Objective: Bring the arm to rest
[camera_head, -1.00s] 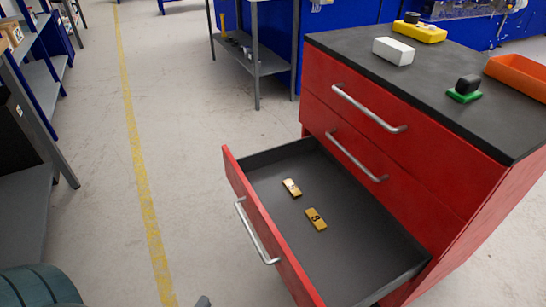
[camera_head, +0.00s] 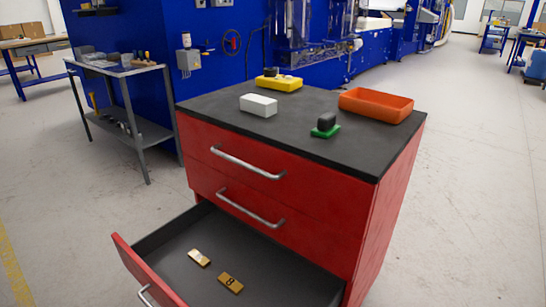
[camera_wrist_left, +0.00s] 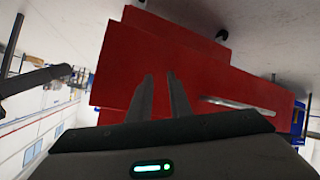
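My left gripper (camera_wrist_left: 160,76) shows only in the left wrist view. Its two fingers stand apart with a narrow gap, and nothing shows between them. Beyond them is the red drawer cabinet (camera_wrist_left: 190,65), apart from the fingers as far as I can tell. The cabinet (camera_head: 385,215) also stands in the middle of the head view. Neither gripper shows in the head view.
The cabinet top (camera_head: 215,100) carries a white block (camera_head: 258,105), a yellow block with a black piece (camera_head: 279,82), a black piece on a green base (camera_head: 326,126) and an orange tray (camera_head: 376,106). A grey side table (camera_head: 120,71) stands behind left. Floor is clear on both sides.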

